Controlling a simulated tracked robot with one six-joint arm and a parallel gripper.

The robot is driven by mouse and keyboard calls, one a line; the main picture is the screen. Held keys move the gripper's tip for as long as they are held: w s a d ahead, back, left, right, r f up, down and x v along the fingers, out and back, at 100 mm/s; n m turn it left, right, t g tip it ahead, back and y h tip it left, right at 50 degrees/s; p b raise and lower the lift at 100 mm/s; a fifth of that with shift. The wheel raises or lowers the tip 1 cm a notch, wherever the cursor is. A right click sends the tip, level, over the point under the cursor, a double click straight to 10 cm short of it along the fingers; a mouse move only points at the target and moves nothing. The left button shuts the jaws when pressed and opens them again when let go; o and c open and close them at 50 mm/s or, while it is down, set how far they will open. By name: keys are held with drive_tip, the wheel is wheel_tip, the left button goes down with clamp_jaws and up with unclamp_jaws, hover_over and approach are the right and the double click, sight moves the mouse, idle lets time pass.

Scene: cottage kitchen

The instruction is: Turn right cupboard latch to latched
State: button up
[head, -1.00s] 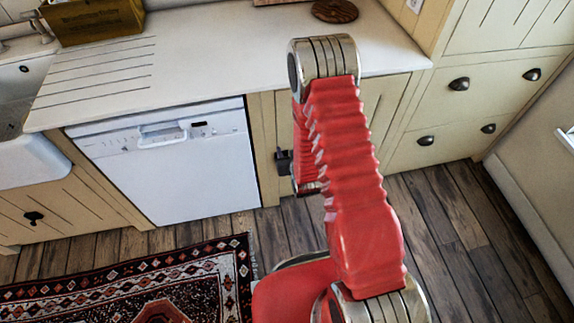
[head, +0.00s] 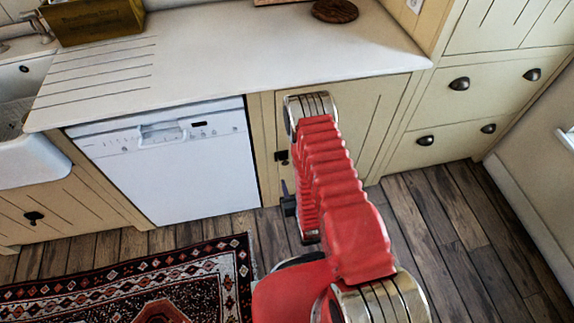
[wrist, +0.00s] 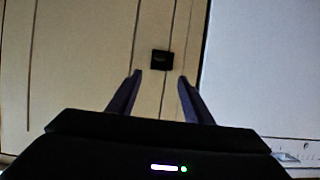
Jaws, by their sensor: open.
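The right cupboard latch is a small dark fitting (head: 282,156) near the left edge of the cream cupboard door (head: 345,140), beside the dishwasher. In the wrist view the latch (wrist: 162,60) is a black, squarish piece just beyond my fingertips. Its turned position is too small and dark to tell. My gripper (wrist: 160,76) is open and empty, with its two dark fingers spread on either side of the latch's line but not touching it. In the head view my gripper (head: 288,200) shows partly, below the latch; my red arm hides the rest.
The white dishwasher (head: 170,165) stands left of the cupboard. The white worktop (head: 230,50) overhangs above. Drawers with cup handles (head: 459,84) are on the right. A patterned rug (head: 140,285) lies at lower left; the wooden floor (head: 440,230) is clear at right.

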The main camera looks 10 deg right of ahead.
sight(286, 163)
drive_tip(key=x, duration=1.3)
drive_tip(key=shift+w+f, duration=0.2)
drive_tip(key=shift+w, duration=0.1)
drive_tip(key=shift+c, duration=0.5)
drive_tip(key=c, duration=0.9)
drive_tip(key=shift+d, duration=0.15)
drive_tip(key=shift+c, duration=0.3)
